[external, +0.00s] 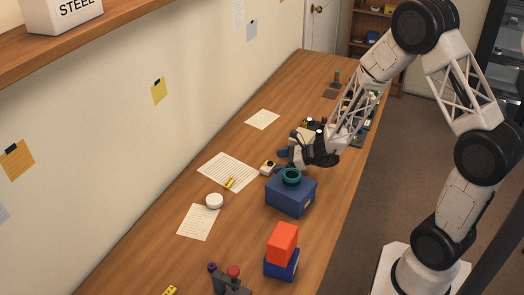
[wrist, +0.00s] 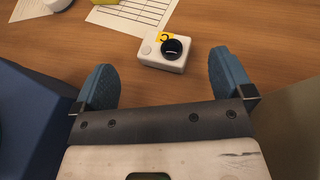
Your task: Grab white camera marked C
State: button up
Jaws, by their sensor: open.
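A small white camera (wrist: 166,52) with a black round lens and a yellow label, its letter seen at an angle and looking like a C, lies on the wooden table in the wrist view. It also shows in the external view (external: 267,168), beside a lined sheet. My gripper (wrist: 160,80) is open, with one blue finger on each side of the space just short of the camera. The camera sits beyond the fingertips, roughly centred between them, and nothing is held. In the external view my gripper (external: 282,155) is low over the table, close to the camera.
A blue box (external: 291,195) with a teal ring (external: 291,176) on top stands close to my gripper. A red block (external: 282,243) sits on a blue one nearer the front. A white round piece (external: 214,201) and paper sheets (external: 199,221) lie to the left.

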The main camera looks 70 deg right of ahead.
aim_at(263, 166)
jog(key=shift+x, duration=1.7)
jog(key=shift+c, duration=0.5)
jog(key=c, duration=0.9)
jog(key=shift+r, duration=0.1)
notch_tip(263, 166, up, 10)
